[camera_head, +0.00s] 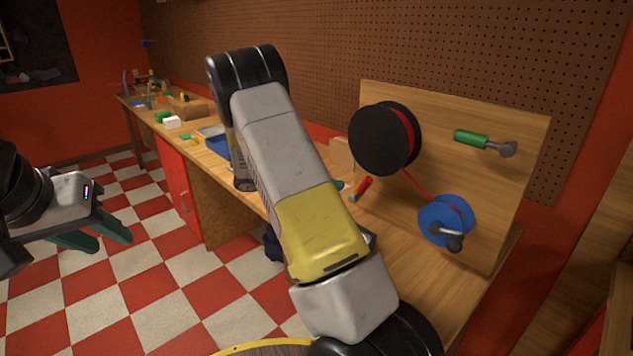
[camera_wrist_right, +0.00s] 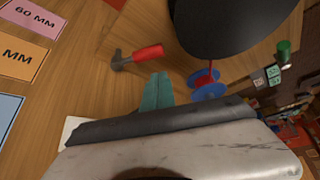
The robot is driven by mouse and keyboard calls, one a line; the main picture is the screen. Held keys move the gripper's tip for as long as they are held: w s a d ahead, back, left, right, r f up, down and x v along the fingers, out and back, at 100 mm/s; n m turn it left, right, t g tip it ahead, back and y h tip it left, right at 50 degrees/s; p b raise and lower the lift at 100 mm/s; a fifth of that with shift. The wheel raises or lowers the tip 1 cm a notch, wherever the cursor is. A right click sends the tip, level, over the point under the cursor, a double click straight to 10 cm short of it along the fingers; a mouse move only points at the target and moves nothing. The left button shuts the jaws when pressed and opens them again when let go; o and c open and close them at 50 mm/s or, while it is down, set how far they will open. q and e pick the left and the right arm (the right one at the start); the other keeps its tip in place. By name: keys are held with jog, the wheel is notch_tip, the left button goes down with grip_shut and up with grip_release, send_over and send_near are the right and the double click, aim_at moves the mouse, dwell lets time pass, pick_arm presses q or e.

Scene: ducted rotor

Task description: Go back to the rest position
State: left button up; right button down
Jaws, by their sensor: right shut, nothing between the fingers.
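My left gripper (camera_head: 113,243) hangs over the checkered floor at the far left of the head view, its two teal fingers apart and nothing between them. My right arm crosses the middle of the head view and hides most of the right gripper. In the right wrist view the right gripper (camera_wrist_right: 158,78) has its teal fingers together and empty, over the wooden worktop. A red-handled hammer (camera_wrist_right: 148,52) lies just beyond the fingertips, apart from them as far as I can tell. It also shows in the head view (camera_head: 362,188).
An upright wooden board carries a black drum (camera_head: 380,140) with red cord, a blue reel (camera_head: 437,222) and a green-handled tool (camera_head: 470,138). Cards marked in MM (camera_wrist_right: 30,18) lie on the worktop. Small items crowd the bench's far end. The floor at left is clear.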

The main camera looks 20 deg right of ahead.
dwell(0.4)
jog(key=s+a+r+m+t+y, duration=0.2)
jog(key=s+a+r+m+y, duration=0.3)
jog(key=s+m, duration=0.3)
jog(key=s+a+r+m+t+y, duration=0.2)
jog(key=s+a+r+m+y, duration=0.3)
jog(key=s+a+m, duration=0.3)
jog(key=s+a+r+m+t+y, duration=0.3)
jog(key=s+a+r+m+y, duration=0.2)
jog(key=s+m, duration=0.5)
jog(key=shift+s+a+r+m+y, duration=0.2)
jog(key=shift+a+r+m+y, duration=0.2)
jog(key=shift+a+m+y, duration=0.65)
jog(key=shift+d, duration=0.3)
